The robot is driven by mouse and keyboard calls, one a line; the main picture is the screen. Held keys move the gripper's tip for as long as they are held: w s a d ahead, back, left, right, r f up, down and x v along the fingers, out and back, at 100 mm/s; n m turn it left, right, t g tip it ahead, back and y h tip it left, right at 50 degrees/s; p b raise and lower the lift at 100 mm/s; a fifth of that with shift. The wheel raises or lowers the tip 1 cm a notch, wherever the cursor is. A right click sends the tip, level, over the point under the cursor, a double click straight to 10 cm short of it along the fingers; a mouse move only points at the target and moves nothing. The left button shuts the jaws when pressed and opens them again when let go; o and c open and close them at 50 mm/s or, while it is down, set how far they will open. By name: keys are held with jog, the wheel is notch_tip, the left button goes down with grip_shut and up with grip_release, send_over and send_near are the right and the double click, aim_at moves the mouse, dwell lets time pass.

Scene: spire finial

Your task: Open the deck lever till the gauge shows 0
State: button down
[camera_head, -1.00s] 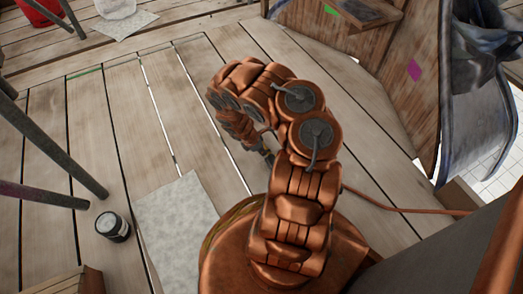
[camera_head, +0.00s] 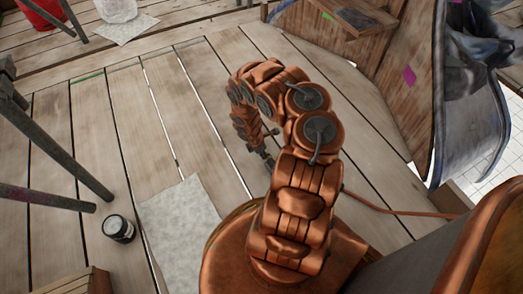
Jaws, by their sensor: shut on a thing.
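My copper-coloured arm rises at the middle of the head view and bends over the plank deck (camera_head: 155,130). My gripper (camera_head: 267,158) is a small dark tip low over the planks, partly hidden by my own arm. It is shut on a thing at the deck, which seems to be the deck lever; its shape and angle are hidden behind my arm. No gauge or reading can be made out.
A small dark can (camera_head: 118,229) and a pale sheet (camera_head: 180,232) lie left of my arm. Grey poles (camera_head: 60,155) stand at the left. A wooden structure (camera_head: 400,85) stands upper right. An orange hose (camera_head: 400,211) runs right.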

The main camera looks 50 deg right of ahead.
jog(key=shift+s+d+r+t+y+p, duration=0.2)
jog(key=shift+y+p, duration=0.35)
jog(key=shift+p, duration=1.35)
jog(key=shift+s+d+r+t+y+p, duration=0.1)
jog(key=shift+d+r+t+y+p, duration=0.3)
jog(key=shift+p, duration=1.5)
jog(key=y+p, duration=0.2)
jog(key=shift+d+f+p, duration=0.2)
jog(key=shift+d+p, duration=0.1)
jog(key=shift+p, duration=0.1)
jog(key=shift+d+f+t+y+b, duration=0.15)
jog(key=shift+d+t+y+b, duration=0.15)
jog(key=shift+y, duration=0.25)
jog(key=y+b, duration=0.1)
jog(key=b, duration=0.1)
jog(key=d+t+y+b, duration=0.1)
jog(key=b, duration=0.1)
jog(key=shift+s+f+b, duration=0.25)
jog(key=shift+f+b, duration=0.05)
jog(key=shift+b, duration=0.1)
jog(key=y+b, duration=0.1)
jog(key=b, duration=0.1)
jog(key=d+y+b, duration=0.1)
jog(key=b, duration=0.1)
jog(key=shift+s+t+y, duration=0.2)
jog(key=shift+t+y, duration=0.1)
jog(key=shift+r+b, duration=0.1)
jog(key=shift+b, duration=0.4)
jog(key=shift+y, duration=0.3)
